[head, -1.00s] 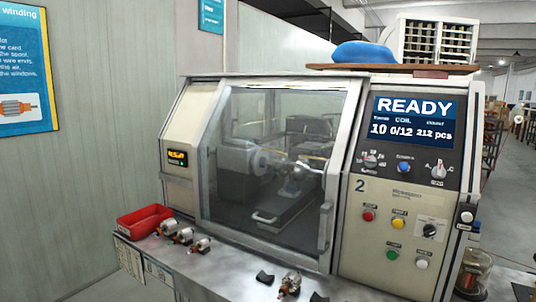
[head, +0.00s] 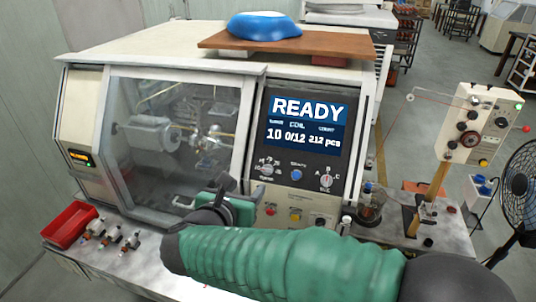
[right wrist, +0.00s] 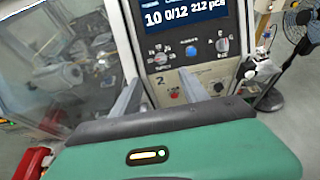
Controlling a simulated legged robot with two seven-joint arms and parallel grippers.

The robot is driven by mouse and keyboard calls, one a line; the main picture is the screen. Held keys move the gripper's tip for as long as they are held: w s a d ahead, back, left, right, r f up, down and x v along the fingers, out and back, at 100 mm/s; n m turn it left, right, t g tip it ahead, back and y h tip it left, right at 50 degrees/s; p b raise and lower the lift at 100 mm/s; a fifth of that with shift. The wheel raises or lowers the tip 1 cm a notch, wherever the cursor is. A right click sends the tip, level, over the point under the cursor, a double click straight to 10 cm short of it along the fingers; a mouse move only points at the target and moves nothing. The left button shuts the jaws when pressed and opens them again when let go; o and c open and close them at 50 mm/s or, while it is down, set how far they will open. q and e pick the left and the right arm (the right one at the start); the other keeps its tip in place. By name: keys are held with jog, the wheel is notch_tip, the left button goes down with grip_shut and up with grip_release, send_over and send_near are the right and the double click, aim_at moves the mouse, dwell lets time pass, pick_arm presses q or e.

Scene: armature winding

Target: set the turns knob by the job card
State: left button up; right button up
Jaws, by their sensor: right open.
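On the dark panel under the display are two dial knobs, a left knob (head: 267,170) and a right knob (head: 326,178). Their small labels are too small to read. In the right wrist view the left knob (right wrist: 161,53) lies beyond my fingers, and the right knob (right wrist: 222,45) is further right. The display (head: 307,122) reads READY, 10, 0/12, 212 pcs. My right gripper (right wrist: 159,78) is open and empty, its fingers apart in front of the panel, touching neither knob. In the head view my right gripper (head: 226,186) is partly hidden by its own wrist. I cannot make out a job card.
A blue button (head: 296,174) sits between the knobs; red (head: 271,210) and yellow (head: 295,215) buttons are below. The winding machine's window (head: 175,145) is closed. A red tray (head: 70,224) and several armatures (head: 113,237) lie at the left. A fan (head: 520,190) stands at the right.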

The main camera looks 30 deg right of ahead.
send_near(267, 169)
jog(key=x, duration=0.8)
jog(key=shift+w+d+f, duration=0.1)
jog(key=shift+w, duration=0.1)
jog(key=shift+w+d+f, duration=0.1)
jog(key=shift+w+d, duration=0.05)
jog(key=shift+d, duration=0.1)
jog(key=shift+a, duration=0.7)
jog(key=c, duration=0.5)
jog(key=shift+c, duration=1.1)
pick_arm(q)
jog(key=shift+s+a+r, duration=0.2)
jog(key=shift+s+a, duration=0.05)
jog(key=shift+a, duration=0.2)
pick_arm(e)
jog(key=shift+s+d, duration=0.25)
grip_shut()
